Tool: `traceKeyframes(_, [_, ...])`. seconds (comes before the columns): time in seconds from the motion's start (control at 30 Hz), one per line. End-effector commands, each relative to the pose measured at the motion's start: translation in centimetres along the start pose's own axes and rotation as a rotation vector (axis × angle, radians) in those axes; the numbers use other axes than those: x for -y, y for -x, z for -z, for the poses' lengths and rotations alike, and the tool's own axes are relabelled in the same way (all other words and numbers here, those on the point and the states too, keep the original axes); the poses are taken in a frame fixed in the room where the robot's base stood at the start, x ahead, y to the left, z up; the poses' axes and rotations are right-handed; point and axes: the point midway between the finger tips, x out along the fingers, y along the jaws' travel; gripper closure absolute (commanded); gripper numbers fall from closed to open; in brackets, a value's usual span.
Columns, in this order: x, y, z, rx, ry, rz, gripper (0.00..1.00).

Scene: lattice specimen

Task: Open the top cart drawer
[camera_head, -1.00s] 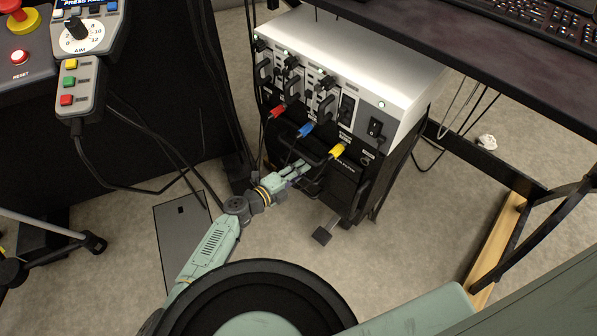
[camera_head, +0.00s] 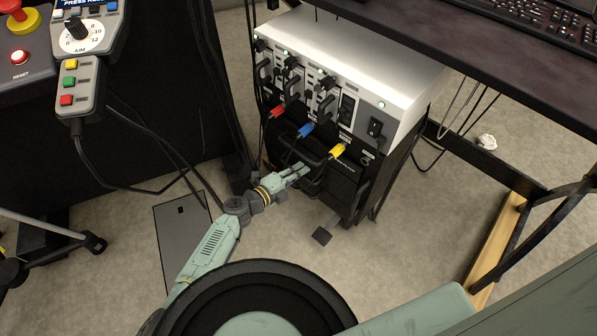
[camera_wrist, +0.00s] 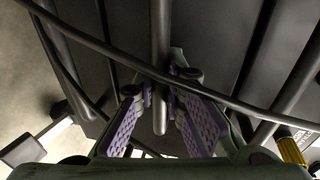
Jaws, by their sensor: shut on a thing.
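The cart is a black cabinet with a light grey top unit (camera_head: 365,60). Its dark front, with the top drawer (camera_head: 340,182), faces my arm, and thin cables cross it. My gripper (camera_head: 303,172) is at this front, just below the red, blue and yellow plugs. In the wrist view, my gripper (camera_wrist: 160,98) has its purple-padded fingers closed on either side of a dark handle bar (camera_wrist: 160,40). A cable passes across the bar near the fingertips. The drawer's edges are hard to make out, and I see no clear gap at its front.
Cables with a red plug (camera_head: 278,111), a blue plug (camera_head: 306,130) and a yellow plug (camera_head: 337,150) hang close around my gripper. A desk (camera_head: 470,75) overhangs at the right.

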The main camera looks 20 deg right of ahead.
Motion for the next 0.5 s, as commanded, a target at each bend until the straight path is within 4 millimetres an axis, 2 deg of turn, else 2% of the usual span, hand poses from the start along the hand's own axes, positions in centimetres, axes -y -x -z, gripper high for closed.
traceKeyframes(0.17, [-0.1,0.5,0.0,0.001,0.000,-0.001,1.00])
traceKeyframes(0.27, [-0.3,1.5,0.0,0.002,0.000,-0.001,1.00])
traceKeyframes(0.5, [-1.2,6.1,0.2,0.005,0.000,-0.002,1.00])
